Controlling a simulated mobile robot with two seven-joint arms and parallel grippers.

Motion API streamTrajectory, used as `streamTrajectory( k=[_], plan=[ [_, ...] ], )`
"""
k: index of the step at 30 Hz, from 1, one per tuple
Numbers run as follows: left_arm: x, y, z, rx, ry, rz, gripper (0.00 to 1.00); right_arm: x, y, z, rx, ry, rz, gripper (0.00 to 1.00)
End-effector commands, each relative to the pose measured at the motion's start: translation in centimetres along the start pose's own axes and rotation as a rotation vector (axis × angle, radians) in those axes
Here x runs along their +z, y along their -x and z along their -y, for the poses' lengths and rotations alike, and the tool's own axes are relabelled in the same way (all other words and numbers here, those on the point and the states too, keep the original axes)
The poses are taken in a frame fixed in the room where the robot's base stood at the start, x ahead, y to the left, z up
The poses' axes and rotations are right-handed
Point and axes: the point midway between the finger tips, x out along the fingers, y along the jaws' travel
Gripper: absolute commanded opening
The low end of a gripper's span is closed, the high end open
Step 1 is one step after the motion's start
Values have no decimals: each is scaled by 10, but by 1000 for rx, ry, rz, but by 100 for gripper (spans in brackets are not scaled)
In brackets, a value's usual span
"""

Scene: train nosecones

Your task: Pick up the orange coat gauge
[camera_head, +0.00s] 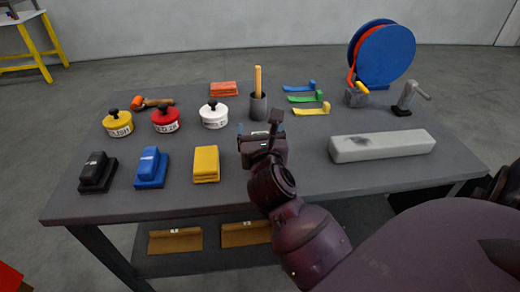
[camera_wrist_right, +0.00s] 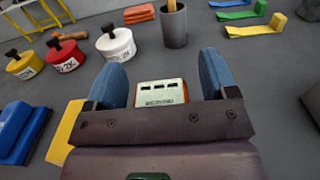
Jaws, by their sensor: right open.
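The coat gauge (camera_wrist_right: 162,92) shows in the right wrist view as a small device with a pale, printed face, dark marks and orange at its side edge. It lies between the two blue fingers of my right gripper (camera_wrist_right: 162,72), which is open around it. A narrow gap seems to show on each side; whether a finger touches it I cannot tell. In the head view my right gripper (camera_head: 259,131) is over the middle of the table, and its hand hides most of the gauge. My left gripper is not in view.
On the grey table (camera_head: 300,170), a tan-handled cup (camera_head: 258,105) stands behind the gripper. A white pot (camera_head: 214,114) and yellow blocks (camera_head: 206,164) are to its left. A long grey block (camera_head: 382,145) is to its right. A blue reel (camera_head: 385,55) stands at back right.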

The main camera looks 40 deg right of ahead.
Motion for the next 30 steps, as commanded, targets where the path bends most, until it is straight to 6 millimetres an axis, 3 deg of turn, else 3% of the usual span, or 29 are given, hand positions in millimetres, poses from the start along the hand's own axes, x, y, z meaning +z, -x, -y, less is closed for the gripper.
streamTrajectory(
  k=[8, 20, 30],
  plan=[
    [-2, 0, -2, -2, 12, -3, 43, 0, -3, 0, -1, 0, 0, 79],
    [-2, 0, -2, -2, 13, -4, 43, 0, -3, 0, 0, -1, 1, 21],
    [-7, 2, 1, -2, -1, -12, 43, 10, -3, 0, 0, -3, 5, 21]
  ],
)
